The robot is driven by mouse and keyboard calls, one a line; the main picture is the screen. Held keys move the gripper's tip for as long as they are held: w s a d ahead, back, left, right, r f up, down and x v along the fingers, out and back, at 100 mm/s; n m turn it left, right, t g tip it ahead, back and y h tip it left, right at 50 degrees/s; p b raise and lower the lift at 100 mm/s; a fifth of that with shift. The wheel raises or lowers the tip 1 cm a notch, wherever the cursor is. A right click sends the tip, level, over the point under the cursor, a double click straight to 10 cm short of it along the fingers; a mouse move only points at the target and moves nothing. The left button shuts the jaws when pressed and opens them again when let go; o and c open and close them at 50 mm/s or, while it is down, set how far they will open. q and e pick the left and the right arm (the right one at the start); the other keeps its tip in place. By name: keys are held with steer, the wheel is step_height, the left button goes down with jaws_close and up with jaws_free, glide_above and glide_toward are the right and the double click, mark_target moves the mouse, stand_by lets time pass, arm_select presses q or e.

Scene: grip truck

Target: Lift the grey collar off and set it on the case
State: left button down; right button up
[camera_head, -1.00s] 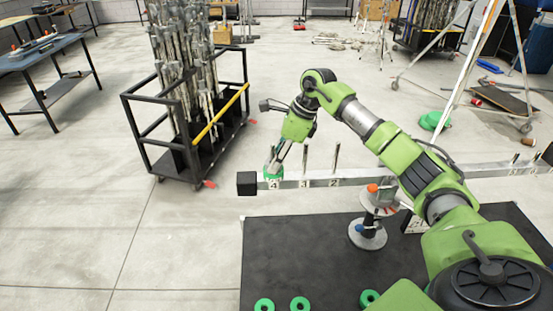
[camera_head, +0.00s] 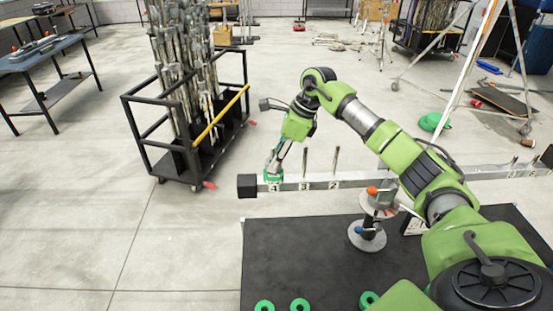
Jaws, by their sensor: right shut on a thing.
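My right gripper (camera_head: 275,170) points down at the left end of the pale numbered beam (camera_head: 350,180), by the place marked 4. It is shut on a green ring (camera_head: 273,177) that sits low at that spot, at or just above the beam. Whether the ring is around a peg is hidden by the fingers. I cannot pick out a grey collar for certain. The black flat surface (camera_head: 300,255) below the beam may be the case; I cannot tell. My left gripper is not in view.
Several green rings (camera_head: 300,305) lie along the black surface's front. A loaded cart (camera_head: 190,140) stands behind left.

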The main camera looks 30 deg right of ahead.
steer(key=shift+r+p, duration=0.35)
steer(key=shift+r, duration=0.25)
steer(key=shift+r+p, duration=1.85)
steer(key=shift+r, duration=0.75)
step_height(320, 180, up, 13)
steer(key=p, duration=0.7)
steer(key=shift+r, duration=0.2)
stand_by(0.3)
